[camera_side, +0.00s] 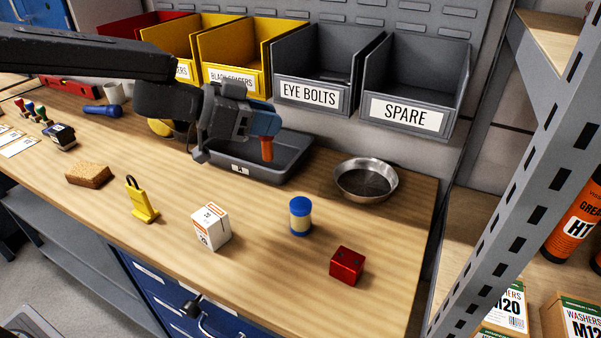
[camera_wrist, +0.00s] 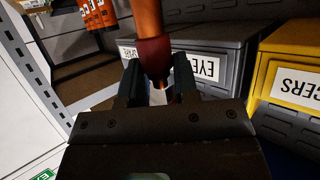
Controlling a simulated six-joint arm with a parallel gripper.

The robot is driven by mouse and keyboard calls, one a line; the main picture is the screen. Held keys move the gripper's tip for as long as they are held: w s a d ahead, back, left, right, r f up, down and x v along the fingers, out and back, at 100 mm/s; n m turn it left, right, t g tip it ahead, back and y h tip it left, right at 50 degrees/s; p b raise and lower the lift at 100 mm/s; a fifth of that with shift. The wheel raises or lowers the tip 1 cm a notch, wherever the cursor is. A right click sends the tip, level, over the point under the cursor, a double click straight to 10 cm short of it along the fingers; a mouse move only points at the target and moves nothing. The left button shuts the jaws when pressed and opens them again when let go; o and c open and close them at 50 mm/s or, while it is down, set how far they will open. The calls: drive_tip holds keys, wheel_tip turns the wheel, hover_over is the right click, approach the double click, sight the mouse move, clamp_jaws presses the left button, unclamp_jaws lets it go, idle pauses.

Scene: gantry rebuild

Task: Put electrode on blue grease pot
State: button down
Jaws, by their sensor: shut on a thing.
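The electrode is an orange-copper rod with a dark red collar. In the side view the electrode (camera_side: 267,148) points down from my gripper (camera_side: 262,125), above the grey tray on the bench. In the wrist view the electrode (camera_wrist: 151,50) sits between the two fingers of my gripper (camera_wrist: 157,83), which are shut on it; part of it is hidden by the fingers.
Near the pot are a white box (camera_side: 211,227), a red cube (camera_side: 346,266) and a metal bowl (camera_side: 365,181). The grey tray (camera_side: 285,176) lies under my gripper. A yellow object (camera_side: 141,203) and sponge (camera_side: 89,174) stand left. Grey bins (camera_side: 405,115) line the back.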

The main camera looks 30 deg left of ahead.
drive_tip(key=shift+d+f, duration=1.1)
drive_tip(key=shift+f, duration=0.2)
drive_tip(key=shift+d+f, duration=1.05)
drive_tip(key=shift+f, duration=0.3)
drive_tip(key=shift+d+f, duration=1.1)
drive_tip(key=shift+f, duration=0.2)
drive_tip(key=shift+f, duration=0.15)
drive_tip(key=c, duration=0.9)
unclamp_jaws()
drive_tip(key=shift+o, duration=0.2)
